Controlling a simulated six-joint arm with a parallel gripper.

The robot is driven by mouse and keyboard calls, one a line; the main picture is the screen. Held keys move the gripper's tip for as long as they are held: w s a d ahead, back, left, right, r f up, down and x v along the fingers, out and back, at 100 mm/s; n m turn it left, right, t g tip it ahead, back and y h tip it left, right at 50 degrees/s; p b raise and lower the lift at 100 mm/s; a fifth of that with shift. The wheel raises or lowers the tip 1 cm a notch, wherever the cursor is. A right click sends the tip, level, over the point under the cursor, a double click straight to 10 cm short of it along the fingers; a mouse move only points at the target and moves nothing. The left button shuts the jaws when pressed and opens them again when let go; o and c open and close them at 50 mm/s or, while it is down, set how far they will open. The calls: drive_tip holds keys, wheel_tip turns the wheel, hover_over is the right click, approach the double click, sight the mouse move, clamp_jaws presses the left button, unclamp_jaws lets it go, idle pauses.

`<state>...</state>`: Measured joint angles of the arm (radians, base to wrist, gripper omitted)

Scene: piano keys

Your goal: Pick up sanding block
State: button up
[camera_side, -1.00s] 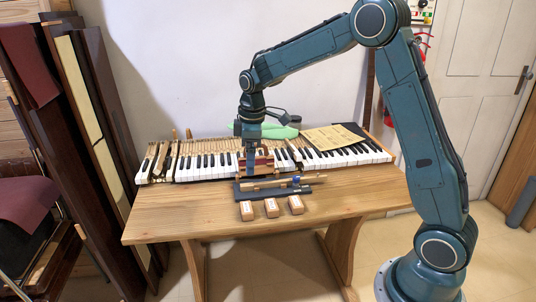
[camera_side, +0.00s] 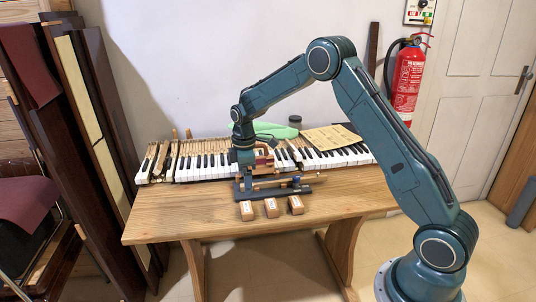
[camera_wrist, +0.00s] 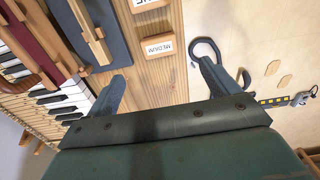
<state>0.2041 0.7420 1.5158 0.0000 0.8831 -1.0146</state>
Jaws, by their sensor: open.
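Three small wooden sanding blocks with white labels stand in a row near the table's front edge: a left one (camera_side: 247,210), a middle one (camera_side: 271,208) and a right one (camera_side: 296,205). In the wrist view a block labelled MEDIUM (camera_wrist: 158,46) lies beyond the gap between my fingers, and part of another block (camera_wrist: 147,5) is cut by the top edge. My gripper (camera_side: 244,183) is over the left end of the dark tool tray, behind the left block. Its fingers (camera_wrist: 160,80) are spread and empty in the wrist view.
The dark tool tray (camera_side: 310,188) with tools lies just behind the blocks; it shows in the wrist view too (camera_wrist: 118,48). Piano keys (camera_side: 335,157) run along the back, with a yellowish sheet (camera_side: 330,138) on them. The wooden tabletop (camera_side: 180,215) is clear left of the blocks.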

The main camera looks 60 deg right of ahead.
hover_over(246, 207)
wheel_tip(246, 207, down, 7)
drive_tip(key=shift+s+d+r, duration=0.1)
drive_tip(key=shift+s, duration=0.05)
drive_tip(key=shift+f, duration=2.65)
drive_tip(key=c, duration=1.1)
